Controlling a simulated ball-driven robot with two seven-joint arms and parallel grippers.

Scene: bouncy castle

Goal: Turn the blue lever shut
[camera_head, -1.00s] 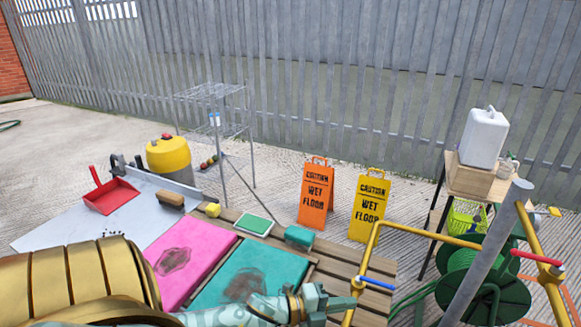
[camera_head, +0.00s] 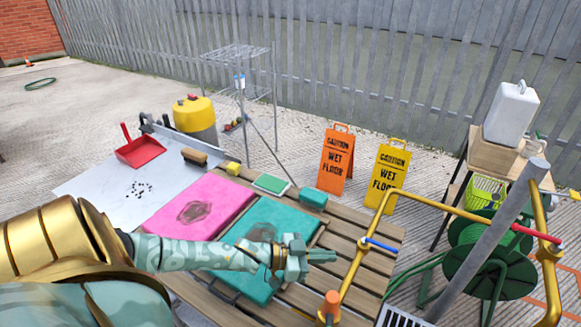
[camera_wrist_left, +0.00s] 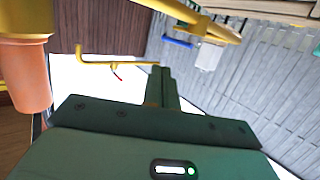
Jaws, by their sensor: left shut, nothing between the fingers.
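The blue lever (camera_head: 380,244) sits on the near upright of a bent yellow pipe (camera_head: 437,207). It points right and slightly down, crosswise to that upright. In the left wrist view the blue lever (camera_wrist_left: 177,42) shows near the top, beyond my fingers. My left gripper (camera_head: 335,256) is shut and empty. It is left of the lever, a little lower in the picture, with a visible gap between them. In the left wrist view its fingers (camera_wrist_left: 165,72) are together. My right gripper is in neither view.
A red lever (camera_head: 536,233) sits on the right-hand yellow upright. A grey post (camera_head: 490,245) slants before a green hose reel (camera_head: 475,268). An orange-capped fitting (camera_head: 331,305) is below my left gripper. A teal mat (camera_head: 252,284) and a pink mat (camera_head: 187,212) lie on wooden slats.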

